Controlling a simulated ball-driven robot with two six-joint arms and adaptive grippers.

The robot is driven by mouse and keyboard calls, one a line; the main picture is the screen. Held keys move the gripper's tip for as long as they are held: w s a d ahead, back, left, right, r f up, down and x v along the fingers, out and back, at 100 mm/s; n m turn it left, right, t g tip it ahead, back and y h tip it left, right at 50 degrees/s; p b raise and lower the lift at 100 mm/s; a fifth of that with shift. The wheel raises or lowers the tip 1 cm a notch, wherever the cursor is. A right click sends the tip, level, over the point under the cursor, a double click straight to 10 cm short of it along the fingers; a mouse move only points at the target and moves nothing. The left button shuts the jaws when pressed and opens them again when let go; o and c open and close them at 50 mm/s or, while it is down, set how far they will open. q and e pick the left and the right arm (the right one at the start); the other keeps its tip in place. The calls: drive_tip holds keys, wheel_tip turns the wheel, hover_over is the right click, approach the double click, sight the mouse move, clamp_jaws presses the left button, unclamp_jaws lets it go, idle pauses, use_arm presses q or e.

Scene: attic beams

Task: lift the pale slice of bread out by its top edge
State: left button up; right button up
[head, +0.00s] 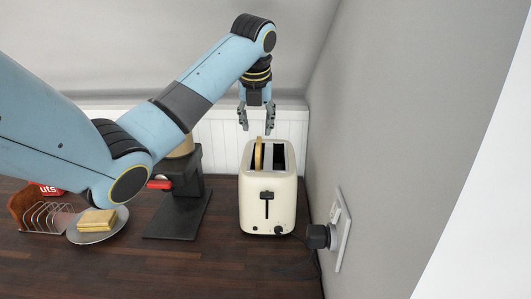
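The cream toaster (266,195) stands upright on the dark wooden counter, near the wall on the right. A pale slice of bread (259,155) stands in its left slot, with its top edge above the slot. The right slot looks dark and empty. My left gripper (257,128) points down above the toaster, its two fingers apart and nothing between them. The fingertips are a little above the slice's top edge, apparently not touching it. My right gripper is not in view.
A black plug (318,236) sits in the wall socket (343,229) right of the toaster. To the left are a dark appliance with a red handle (160,184), a plate (76,236) with yellowish slices (97,220), and a wire rack (46,217). The front counter is clear.

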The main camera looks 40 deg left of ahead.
sight(259, 140)
use_arm(q)
drive_tip(key=shift+x, duration=1.15)
drive_tip(key=x, duration=0.1)
drive_tip(key=p+x, duration=0.1)
drive_tip(key=x, duration=0.1)
drive_tip(key=p+x, duration=0.1)
drive_tip(key=x, duration=0.1)
drive_tip(key=shift+w+a, duration=0.15)
drive_tip(key=shift+w, duration=0.2)
drive_tip(key=shift+w+a+f, duration=0.1)
drive_tip(key=shift+f, duration=0.2)
drive_tip(key=shift+w+f, duration=0.1)
drive_tip(key=shift+c, duration=0.6)
drive_tip(key=c, duration=0.5)
drive_tip(key=shift+c, duration=0.8)
clamp_jaws()
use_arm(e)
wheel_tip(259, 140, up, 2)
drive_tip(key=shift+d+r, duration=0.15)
